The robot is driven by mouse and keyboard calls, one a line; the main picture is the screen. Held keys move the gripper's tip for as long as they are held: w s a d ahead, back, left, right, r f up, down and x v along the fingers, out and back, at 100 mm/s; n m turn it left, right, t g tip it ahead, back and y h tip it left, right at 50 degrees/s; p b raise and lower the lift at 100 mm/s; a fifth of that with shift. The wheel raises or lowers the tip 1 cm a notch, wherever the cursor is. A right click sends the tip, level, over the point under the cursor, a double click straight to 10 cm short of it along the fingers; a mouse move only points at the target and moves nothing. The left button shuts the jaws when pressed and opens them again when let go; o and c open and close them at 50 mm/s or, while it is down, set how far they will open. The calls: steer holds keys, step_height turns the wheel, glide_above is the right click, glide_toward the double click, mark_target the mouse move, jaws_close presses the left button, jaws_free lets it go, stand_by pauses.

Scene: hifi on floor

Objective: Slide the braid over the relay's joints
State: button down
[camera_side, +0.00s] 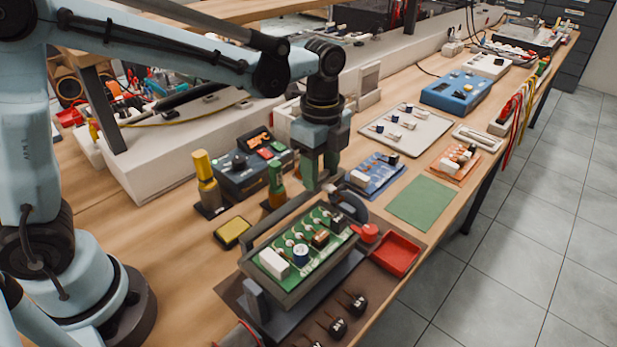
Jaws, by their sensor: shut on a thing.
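The green circuit board (312,243) sits tilted in a dark grey holder. The braid strip itself is too small to make out.
A red tray (396,254) is right of the holder. A bare green mat (423,204) lies right.

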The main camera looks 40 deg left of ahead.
steer(key=s, duration=0.5)
steer(key=shift+s, duration=0.35)
steer(key=c, duration=0.5)
jaws_free()
step_height(320, 180, up, 12)
steer(key=shift+r, duration=0.1)
steer(key=s+a+f+n+t, duration=0.1)
steer(key=a+f+n+t, duration=0.1)
steer(key=n, duration=0.4)
steer(key=s+a+f+n+t, duration=0.2)
steer(key=a+f+n, duration=0.2)
steer(key=n, duration=0.2)
steer(key=s+a+f+n+t, duration=0.1)
steer(key=a+f+n+t, duration=0.1)
steer(key=n, duration=0.4)
steer(key=shift+s+a+f+t, duration=0.2)
steer(key=shift+a+t, duration=0.1)
steer(key=shift+a, duration=0.15)
steer(key=shift+s+a+f+t, duration=0.2)
steer(key=shift+a+t, duration=0.1)
steer(key=shift+a, duration=0.1)
